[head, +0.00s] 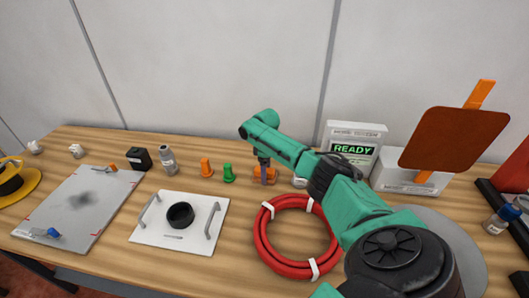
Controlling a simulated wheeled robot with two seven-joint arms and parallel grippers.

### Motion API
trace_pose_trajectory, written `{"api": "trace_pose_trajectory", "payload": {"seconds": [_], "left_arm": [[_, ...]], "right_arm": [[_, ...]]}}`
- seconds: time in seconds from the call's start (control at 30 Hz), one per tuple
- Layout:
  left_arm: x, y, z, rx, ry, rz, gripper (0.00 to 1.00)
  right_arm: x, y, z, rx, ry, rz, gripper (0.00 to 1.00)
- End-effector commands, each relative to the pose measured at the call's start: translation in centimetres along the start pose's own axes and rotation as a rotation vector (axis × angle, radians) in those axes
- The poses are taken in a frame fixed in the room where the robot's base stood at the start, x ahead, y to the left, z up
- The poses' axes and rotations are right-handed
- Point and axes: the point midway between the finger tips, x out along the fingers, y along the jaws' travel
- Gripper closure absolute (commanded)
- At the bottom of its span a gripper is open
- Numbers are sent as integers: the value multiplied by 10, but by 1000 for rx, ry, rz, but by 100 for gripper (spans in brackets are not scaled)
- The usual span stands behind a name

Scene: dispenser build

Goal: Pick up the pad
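No thing is clearly marked as the pad. A flat rust-brown square panel (455,140) with orange strips stands out at the upper right, apart from my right gripper. My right gripper (264,170) points down at the back middle of the table, at the end of the green arm. A small orange and grey thing shows right at its fingers; I cannot tell whether it is held or where the fingers end. My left gripper is not in view.
A red hose coil (262,246) lies below my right arm. A white plate (150,228) with handles bears a black ring (181,215). A grey board (112,190), orange cap (206,167), green cap (228,173) and READY display box (352,143) stand around. Bare wood shows between them.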

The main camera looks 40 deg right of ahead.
Motion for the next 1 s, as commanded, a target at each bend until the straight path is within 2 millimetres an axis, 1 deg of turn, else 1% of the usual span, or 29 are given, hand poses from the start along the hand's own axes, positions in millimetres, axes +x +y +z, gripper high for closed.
{"api": "trace_pose_trajectory", "payload": {"seconds": [0.03, 0.07, 0.1, 0.13, 0.4, 0.47, 0.57, 0.67, 0.77, 0.9, 1.0], "left_arm": [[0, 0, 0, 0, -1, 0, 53], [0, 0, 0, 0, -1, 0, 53], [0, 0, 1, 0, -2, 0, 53], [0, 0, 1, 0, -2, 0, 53], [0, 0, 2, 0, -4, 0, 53], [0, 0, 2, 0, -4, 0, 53], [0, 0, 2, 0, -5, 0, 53], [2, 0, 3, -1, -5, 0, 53], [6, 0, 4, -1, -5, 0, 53], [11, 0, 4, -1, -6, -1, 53], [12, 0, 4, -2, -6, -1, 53]], "right_arm": [[0, 0, 0, 0, 0, 1, 50], [0, 0, 0, 0, 0, 1, 61], [0, 0, 0, 0, 0, 1, 76], [0, 0, 0, 0, 0, 1, 82], [-3, 0, 0, 1, 0, 1, 82], [-7, 1, 0, 1, 1, 1, 82], [-20, 1, 0, 1, 2, 2, 82], [-42, 1, -1, 0, 4, 4, 82], [-76, 1, -1, 1, 6, 5, 82], [-132, 1, -2, 1, 8, 6, 82], [-164, 1, -1, 1, 7, 3, 82]]}}
